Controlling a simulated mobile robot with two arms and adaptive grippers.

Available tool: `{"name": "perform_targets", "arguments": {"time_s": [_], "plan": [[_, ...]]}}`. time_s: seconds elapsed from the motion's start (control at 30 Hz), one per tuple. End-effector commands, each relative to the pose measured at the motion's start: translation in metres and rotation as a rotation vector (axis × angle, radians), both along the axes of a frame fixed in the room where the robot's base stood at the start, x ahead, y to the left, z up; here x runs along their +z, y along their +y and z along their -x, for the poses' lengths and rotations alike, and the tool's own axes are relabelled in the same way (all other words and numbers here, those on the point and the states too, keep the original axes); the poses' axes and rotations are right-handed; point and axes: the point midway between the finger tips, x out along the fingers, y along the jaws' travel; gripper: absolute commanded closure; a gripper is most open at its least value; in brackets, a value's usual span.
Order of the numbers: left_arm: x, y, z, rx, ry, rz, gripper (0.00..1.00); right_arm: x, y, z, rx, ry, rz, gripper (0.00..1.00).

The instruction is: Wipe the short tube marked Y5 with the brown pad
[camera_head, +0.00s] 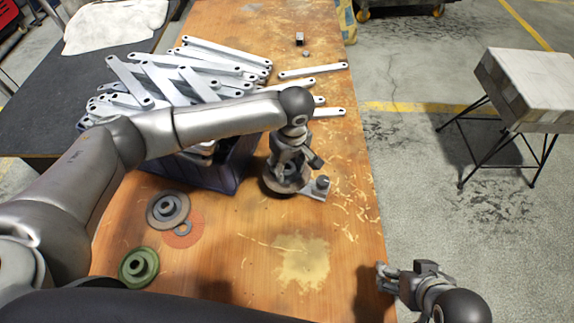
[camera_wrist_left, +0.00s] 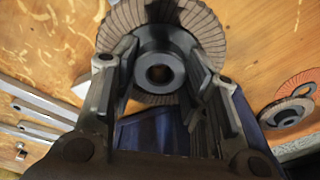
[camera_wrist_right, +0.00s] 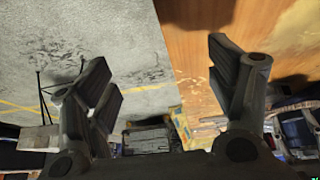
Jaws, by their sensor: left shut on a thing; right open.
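My left gripper (camera_head: 290,163) is shut on the dark hub of a round disc (camera_wrist_left: 205,24) with grey-brown flaps. In the head view that disc (camera_head: 274,186) is low over or on the wooden table; I cannot tell whether it touches. A small grey bracket (camera_head: 312,193) with a dark, round, short piece (camera_head: 322,183) is just right of the disc. My right gripper (camera_head: 388,278) is open and empty by the table's right edge. I can read no Y5 mark, and I see no separate brown pad.
A blue crate (camera_head: 222,177) heaped with pale metal brackets (camera_head: 190,68) is behind and left of my left gripper. Grey (camera_head: 168,206), orange (camera_head: 183,240) and green (camera_head: 138,266) discs lie at the front left. The front middle of the table (camera_head: 240,275) is clear.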

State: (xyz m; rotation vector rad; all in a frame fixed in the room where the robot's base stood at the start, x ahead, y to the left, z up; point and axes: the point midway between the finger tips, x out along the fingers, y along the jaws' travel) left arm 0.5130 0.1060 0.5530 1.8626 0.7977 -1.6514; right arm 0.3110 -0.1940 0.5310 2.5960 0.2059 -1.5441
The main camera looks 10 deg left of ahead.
Motion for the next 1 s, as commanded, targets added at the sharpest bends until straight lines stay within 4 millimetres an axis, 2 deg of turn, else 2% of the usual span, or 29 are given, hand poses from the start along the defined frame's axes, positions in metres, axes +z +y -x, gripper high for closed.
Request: {"name": "perform_targets", "arguments": {"time_s": [0.53,0.77,1.0], "plan": [[0.030,0.001,-0.004,0.009,-0.001,0.000,0.78,-0.001,-0.012,0.042,-0.015,0.189,0.039,0.22],[0.050,0.001,-0.007,0.016,-0.002,0.001,0.78,0.010,-0.012,0.041,-0.015,0.183,0.038,0.22],[0.052,0.001,-0.007,0.017,-0.001,0.000,0.78,0.010,-0.012,0.041,-0.015,0.183,0.038,0.22]]}}
